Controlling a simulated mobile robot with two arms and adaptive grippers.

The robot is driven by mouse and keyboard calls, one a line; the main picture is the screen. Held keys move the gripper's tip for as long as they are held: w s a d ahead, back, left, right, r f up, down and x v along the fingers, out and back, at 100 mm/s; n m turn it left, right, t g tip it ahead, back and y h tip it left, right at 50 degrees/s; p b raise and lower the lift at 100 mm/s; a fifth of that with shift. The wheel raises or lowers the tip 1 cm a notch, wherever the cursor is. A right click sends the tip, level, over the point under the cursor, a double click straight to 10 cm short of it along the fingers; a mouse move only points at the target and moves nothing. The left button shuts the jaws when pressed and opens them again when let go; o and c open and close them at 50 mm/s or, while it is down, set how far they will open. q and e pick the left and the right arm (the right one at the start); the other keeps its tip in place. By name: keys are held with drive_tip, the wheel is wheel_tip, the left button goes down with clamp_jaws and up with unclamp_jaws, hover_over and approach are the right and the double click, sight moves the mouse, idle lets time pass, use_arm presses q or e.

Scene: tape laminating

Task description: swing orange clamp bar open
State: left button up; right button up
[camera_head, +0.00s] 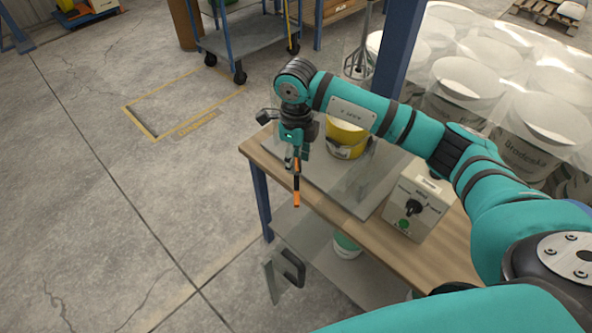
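The orange clamp bar (297,191) shows as a short, narrow orange and dark piece hanging almost upright at the front left edge of the grey plate on the bench. My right gripper (292,164) points down at the upper end of the bar. Its fingers are small and partly merge with the dark upper part of the bar. I cannot tell whether they touch it or are closed on it. My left gripper is not in view.
A yellow bucket (346,138) stands on the grey plate (333,190) behind my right gripper. A control box (414,208) with a black knob is at the right on the wooden bench (372,235). A black handle (290,267) juts out in front. Open floor lies left.

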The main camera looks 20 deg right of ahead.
drive_tip(key=shift+r, duration=2.4)
drive_tip(key=shift+c, duration=0.5)
drive_tip(key=shift+d, duration=0.1)
drive_tip(key=shift+c, duration=1.2)
drive_tip(key=shift+d+f+m, duration=0.15)
drive_tip(key=shift+d+m, duration=0.1)
drive_tip(key=shift+m, duration=0.55)
drive_tip(key=shift+c, duration=1.1)
drive_tip(key=d+m, duration=0.1)
drive_tip(key=m, duration=0.3)
drive_tip(key=d+f+m+y+p, duration=0.1)
drive_tip(key=d+m, duration=0.1)
drive_tip(key=m, duration=0.2)
drive_tip(key=s+d+m+y+p, duration=0.1)
drive_tip(key=d+m, duration=0.1)
drive_tip(key=m, duration=0.2)
drive_tip(key=shift+s+d+f, duration=0.1)
drive_tip(key=shift+f, duration=0.15)
clamp_jaws()
drive_tip(key=d+m+y+p, duration=0.2)
drive_tip(key=d+m, duration=0.4)
drive_tip(key=m, duration=0.9)
drive_tip(key=a+f+t+p, duration=0.1)
drive_tip(key=a+f+p, duration=0.2)
drive_tip(key=a+f, duration=0.4)
drive_tip(key=shift+w+a+f+p, duration=0.3)
drive_tip(key=shift+w+f, duration=0.1)
drive_tip(key=shift+f, duration=0.7)
